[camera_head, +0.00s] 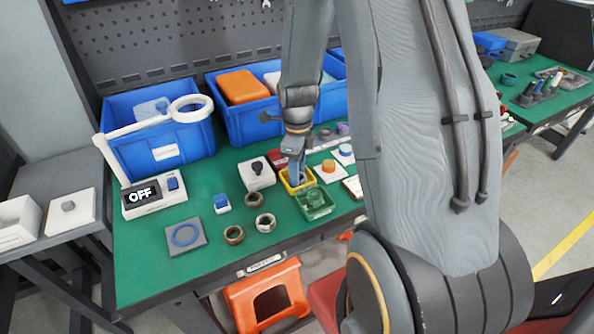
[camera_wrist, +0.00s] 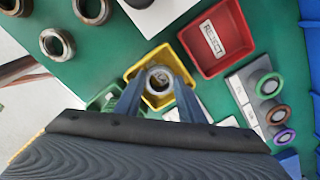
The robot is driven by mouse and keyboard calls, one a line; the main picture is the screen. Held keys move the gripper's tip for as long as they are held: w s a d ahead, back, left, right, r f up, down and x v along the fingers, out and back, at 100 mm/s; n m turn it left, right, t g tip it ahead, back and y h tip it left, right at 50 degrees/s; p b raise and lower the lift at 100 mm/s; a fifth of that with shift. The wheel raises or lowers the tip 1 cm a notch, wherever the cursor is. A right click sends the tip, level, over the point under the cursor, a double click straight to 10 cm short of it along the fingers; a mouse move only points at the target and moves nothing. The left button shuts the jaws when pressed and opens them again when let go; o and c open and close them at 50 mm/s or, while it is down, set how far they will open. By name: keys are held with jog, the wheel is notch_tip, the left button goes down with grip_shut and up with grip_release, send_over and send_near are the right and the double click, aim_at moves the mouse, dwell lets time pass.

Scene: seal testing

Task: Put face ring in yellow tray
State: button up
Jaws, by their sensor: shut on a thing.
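The yellow tray (camera_head: 288,187) is a small square tray on the green table; it also shows in the wrist view (camera_wrist: 133,71). My gripper (camera_head: 296,178) points down over the yellow tray. In the wrist view its two blue fingers (camera_wrist: 160,88) are shut on a round metallic face ring (camera_wrist: 159,76). The ring appears within the outline of the yellow tray. I cannot tell whether it touches the tray floor. The arm and fingers partly hide the ring and tray in the head view.
A green tray (camera_head: 315,213) sits beside the yellow one. A red reject tray (camera_wrist: 236,62) lies on the other side. Several loose metal rings (camera_head: 233,235) lie to the left. Blue bins (camera_head: 117,106) stand behind.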

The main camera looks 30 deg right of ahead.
jog(key=shift+f, duration=0.15)
jog(key=o, duration=0.9)
jog(key=shift+c, duration=0.2)
notch_tip(320, 180, up, 12)
jog(key=b, duration=0.2)
jog(key=s+a+n, duration=0.5)
jog(key=s+n, duration=0.1)
jog(key=n, duration=0.7)
jog(key=s+a+f+n, duration=0.1)
jog(key=s+a+n, duration=0.4)
jog(key=n, duration=0.9)
jog(key=shift+s+t, duration=0.4)
jog(key=shift+s, duration=0.1)
